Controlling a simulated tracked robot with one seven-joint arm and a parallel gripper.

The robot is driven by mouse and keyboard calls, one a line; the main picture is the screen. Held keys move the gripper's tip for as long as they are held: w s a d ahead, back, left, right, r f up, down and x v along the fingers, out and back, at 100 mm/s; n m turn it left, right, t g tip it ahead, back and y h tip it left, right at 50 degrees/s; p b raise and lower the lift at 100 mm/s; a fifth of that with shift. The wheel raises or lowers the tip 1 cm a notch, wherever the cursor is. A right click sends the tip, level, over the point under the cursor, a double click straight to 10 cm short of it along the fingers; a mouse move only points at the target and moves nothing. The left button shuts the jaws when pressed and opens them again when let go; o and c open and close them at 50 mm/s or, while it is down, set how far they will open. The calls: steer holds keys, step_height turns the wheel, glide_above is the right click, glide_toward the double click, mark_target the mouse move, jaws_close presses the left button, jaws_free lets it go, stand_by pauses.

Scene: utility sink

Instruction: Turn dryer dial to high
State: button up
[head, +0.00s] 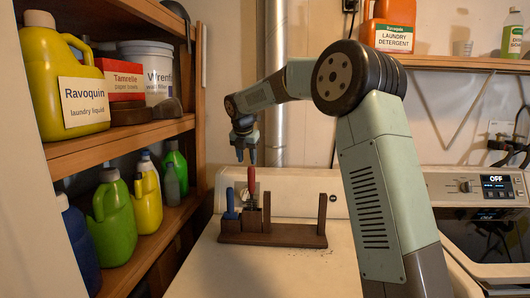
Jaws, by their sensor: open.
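A machine at the right has a control panel (480,188) with a small round dial (465,186) and a dark display (497,187) reading "OFF". No dial markings are legible. A small round knob-like part (332,198) also shows on the back panel of the white machine in the middle, partly near the wooden rack; I cannot tell what it is. My gripper (246,157) is open, pointing down above the wooden rack, well left of the control panel. Its fingers are empty and near the top of a red-handled tool (251,181).
The wooden rack (272,240) stands on the white machine top (285,275) with the red tool and a blue-handled tool (230,204). Shelves of bottles fill the left. An upper shelf (460,64) holds an orange detergent jug (388,38). Cables hang at the far right.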

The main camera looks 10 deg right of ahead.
steer(key=s+d+r+m, duration=0.2)
steer(key=s+m, duration=0.2)
steer(key=s, duration=0.2)
steer(key=s+d+r+m, duration=0.2)
steer(key=s+r+m, duration=0.1)
steer(key=s, duration=0.4)
steer(key=shift+d+m, duration=0.35)
steer(key=shift+m, duration=0.05)
steer(key=shift+w+h, duration=0.1)
steer(key=shift+h, duration=0.2)
